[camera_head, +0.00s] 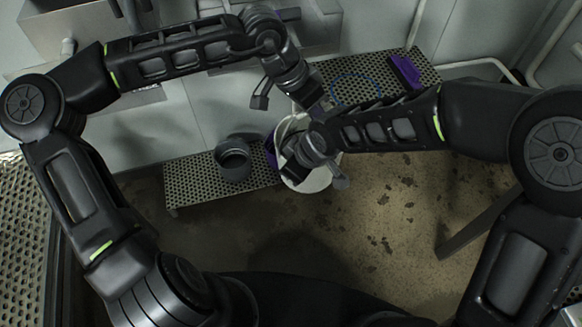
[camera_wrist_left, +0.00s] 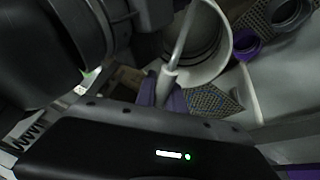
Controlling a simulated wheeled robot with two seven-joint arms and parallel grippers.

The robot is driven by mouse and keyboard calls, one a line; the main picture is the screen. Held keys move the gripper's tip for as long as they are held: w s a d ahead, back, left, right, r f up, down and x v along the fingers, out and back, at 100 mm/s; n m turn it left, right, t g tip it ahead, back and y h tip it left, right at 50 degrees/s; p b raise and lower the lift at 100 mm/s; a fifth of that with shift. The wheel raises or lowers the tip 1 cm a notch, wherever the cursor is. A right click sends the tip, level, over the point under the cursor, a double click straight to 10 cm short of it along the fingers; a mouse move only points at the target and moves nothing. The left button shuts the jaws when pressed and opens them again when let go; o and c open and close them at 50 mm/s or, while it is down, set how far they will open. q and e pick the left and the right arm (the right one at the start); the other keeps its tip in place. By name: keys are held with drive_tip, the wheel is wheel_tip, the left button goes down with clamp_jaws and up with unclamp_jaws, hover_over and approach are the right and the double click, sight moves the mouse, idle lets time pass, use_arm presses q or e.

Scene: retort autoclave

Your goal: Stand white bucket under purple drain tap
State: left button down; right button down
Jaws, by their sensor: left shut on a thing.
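The white bucket (camera_head: 318,180) is at the middle of the head view, over the floor beside a low perforated shelf, partly covered by my arms. It also shows in the left wrist view (camera_wrist_left: 222,62), with its pale handle rising towards the left gripper. My left gripper (camera_head: 318,108) is at the bucket's far rim, shut, apparently on the handle; its fingertips are hidden. My right gripper (camera_head: 312,165) is over the bucket's mouth; its jaws are unclear. A small purple patch (camera_head: 290,14) shows by the steel housing behind my left arm; I cannot tell if it is the tap.
A dark grey pot (camera_head: 233,157) stands on the perforated shelf (camera_head: 192,187). A purple item (camera_head: 270,152) lies between pot and bucket. Another purple object (camera_head: 405,71) and a blue loop (camera_head: 355,86) lie on the back platform. The stained floor at right front is mostly clear.

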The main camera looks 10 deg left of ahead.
idle(0.8)
use_arm(q)
drive_tip(key=c, duration=1.3)
unclamp_jaws()
drive_tip(key=shift+c, duration=0.2)
drive_tip(key=shift+r, duration=0.1)
drive_tip(key=v, duration=1.1)
drive_tip(key=shift+a+r, duration=0.25)
drive_tip(key=shift+r, duration=0.05)
